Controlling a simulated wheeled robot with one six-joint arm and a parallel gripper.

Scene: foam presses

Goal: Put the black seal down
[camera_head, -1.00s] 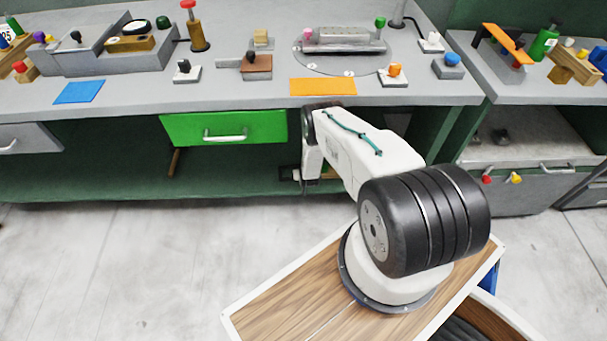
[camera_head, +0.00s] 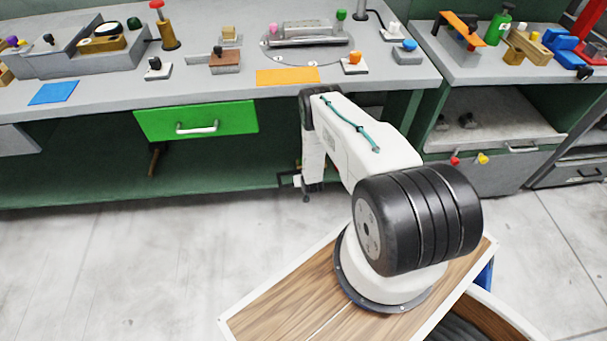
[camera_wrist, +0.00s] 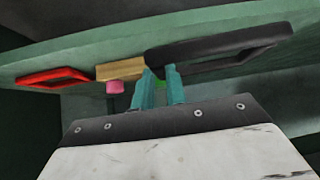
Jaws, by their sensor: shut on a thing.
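The black seal (camera_wrist: 225,47), a long flat loop, shows in the wrist view across the upper right. My gripper (camera_wrist: 158,78) has its teal fingers close together at the seal's left end and is shut on it. In the head view, my gripper (camera_head: 304,188) is low in front of the bench's open lower space, at about the lower shelf's height. A thin dark outline beside it there is too small to make out surely. Whether the seal touches any surface is not clear.
In the wrist view, a red loop (camera_wrist: 52,77) and a brass-coloured block (camera_wrist: 120,69) with a pink knob (camera_wrist: 115,87) lie left of the seal. A green drawer (camera_head: 196,120) is left of my arm. The bench top holds several fixtures, a blue mat (camera_head: 54,93) and an orange mat (camera_head: 287,76).

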